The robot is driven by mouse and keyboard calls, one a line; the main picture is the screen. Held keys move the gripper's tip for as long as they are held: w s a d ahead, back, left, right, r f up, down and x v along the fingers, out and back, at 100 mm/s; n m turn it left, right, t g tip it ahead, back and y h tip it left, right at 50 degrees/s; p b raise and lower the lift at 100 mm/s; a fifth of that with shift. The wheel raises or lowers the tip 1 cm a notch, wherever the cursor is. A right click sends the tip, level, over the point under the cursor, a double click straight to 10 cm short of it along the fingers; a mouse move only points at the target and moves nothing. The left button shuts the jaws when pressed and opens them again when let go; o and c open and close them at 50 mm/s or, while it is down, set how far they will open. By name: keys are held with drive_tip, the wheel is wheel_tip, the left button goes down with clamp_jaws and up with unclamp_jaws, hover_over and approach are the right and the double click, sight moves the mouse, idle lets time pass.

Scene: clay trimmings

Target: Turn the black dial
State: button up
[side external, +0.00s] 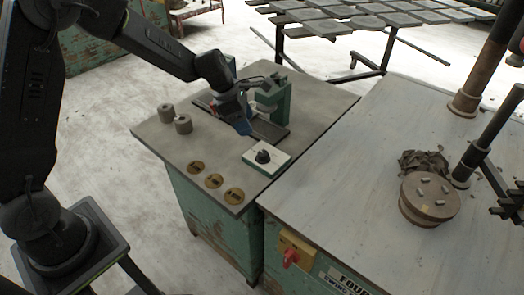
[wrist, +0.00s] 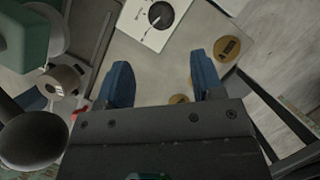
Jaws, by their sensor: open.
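The black dial (side external: 263,156) sits on a white plate (side external: 280,160) on a green block, near the right edge of the grey worktop. In the wrist view the dial (wrist: 160,14) shows at the top, with a pale pointer mark and scale marks around it on the plate. My gripper (side external: 246,132) is above the worktop, behind and left of the dial in the side view, apart from it. In the wrist view my gripper (wrist: 162,80) has its two blue fingers wide apart with nothing between them.
A green clamp-like fixture (side external: 274,98) stands close behind my gripper. A larger table (side external: 340,190) with a round wooden block (side external: 428,197) adjoins at the right.

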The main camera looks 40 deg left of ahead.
sight(263, 153)
drive_tip(key=x, duration=1.2)
drive_tip(key=shift+f, duration=0.15)
drive_tip(key=shift+c, duration=0.2)
drive_tip(key=c, duration=0.9)
drive_tip(key=m, duration=0.2)
drive_tip(key=m+g+h, duration=0.1)
drive_tip(key=m, duration=0.1)
drive_tip(key=shift+m+g, duration=0.3)
drive_tip(key=shift+m, duration=0.1)
drive_tip(key=o, duration=0.9)
drive_tip(key=shift+o, duration=0.2)
